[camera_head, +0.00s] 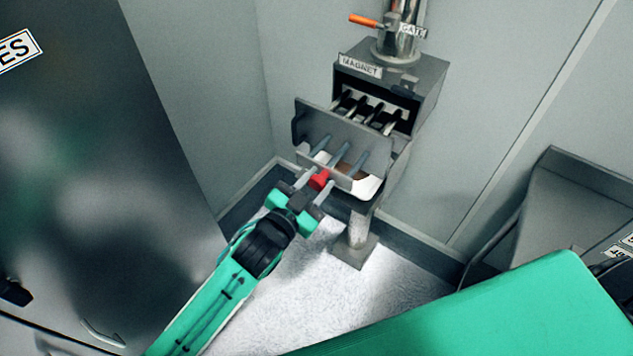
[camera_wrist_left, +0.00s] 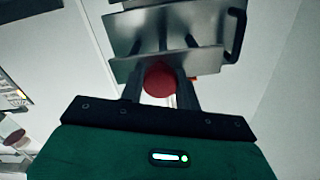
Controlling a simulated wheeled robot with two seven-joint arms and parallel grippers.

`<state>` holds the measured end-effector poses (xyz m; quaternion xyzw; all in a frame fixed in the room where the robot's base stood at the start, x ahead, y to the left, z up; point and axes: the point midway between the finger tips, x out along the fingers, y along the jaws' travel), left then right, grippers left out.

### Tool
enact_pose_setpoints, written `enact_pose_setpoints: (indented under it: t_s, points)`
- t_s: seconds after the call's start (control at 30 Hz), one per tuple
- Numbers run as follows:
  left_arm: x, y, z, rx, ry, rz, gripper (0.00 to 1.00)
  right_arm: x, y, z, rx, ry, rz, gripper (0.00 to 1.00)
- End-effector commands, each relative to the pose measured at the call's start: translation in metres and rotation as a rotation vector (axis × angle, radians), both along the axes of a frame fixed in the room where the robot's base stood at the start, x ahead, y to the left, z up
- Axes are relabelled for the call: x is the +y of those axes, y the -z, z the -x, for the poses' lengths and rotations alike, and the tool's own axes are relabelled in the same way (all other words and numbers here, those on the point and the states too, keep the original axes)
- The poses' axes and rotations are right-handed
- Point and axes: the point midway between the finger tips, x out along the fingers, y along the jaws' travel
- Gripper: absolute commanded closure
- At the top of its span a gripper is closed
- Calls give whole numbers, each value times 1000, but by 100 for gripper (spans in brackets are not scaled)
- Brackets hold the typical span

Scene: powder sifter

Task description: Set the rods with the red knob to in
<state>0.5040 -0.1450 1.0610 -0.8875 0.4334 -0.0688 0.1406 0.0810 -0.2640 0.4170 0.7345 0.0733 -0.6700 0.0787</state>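The magnet unit (camera_head: 428,82) is a grey box on a post, labelled MAGNET. Its open front shows several rods (camera_head: 372,108) inside. A grey front plate (camera_head: 330,125) stands out from the box, with rods below it. The red knob (camera_head: 319,179) is in front of the plate, low down. My left gripper (camera_head: 318,182) has one finger on each side of the knob. In the left wrist view the red knob (camera_wrist_left: 160,80) sits between the two dark fingers; whether they press on it cannot be told. My right gripper is not in view.
An orange gate handle (camera_head: 363,20) is on the pipe above the box. A dark cabinet (camera_head: 90,130) stands on the left. A grey bin or hopper (camera_head: 580,195) is at the right. Pale floor (camera_head: 300,300) lies around the post's foot.

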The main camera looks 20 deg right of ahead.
Motion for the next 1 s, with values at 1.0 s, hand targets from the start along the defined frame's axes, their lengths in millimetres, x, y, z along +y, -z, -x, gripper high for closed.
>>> enact_pose_setpoints:
  t_s: [1.0]
  points:
    - [-76, 1, -59, 3, -1, 0, 100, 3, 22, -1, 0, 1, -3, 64]
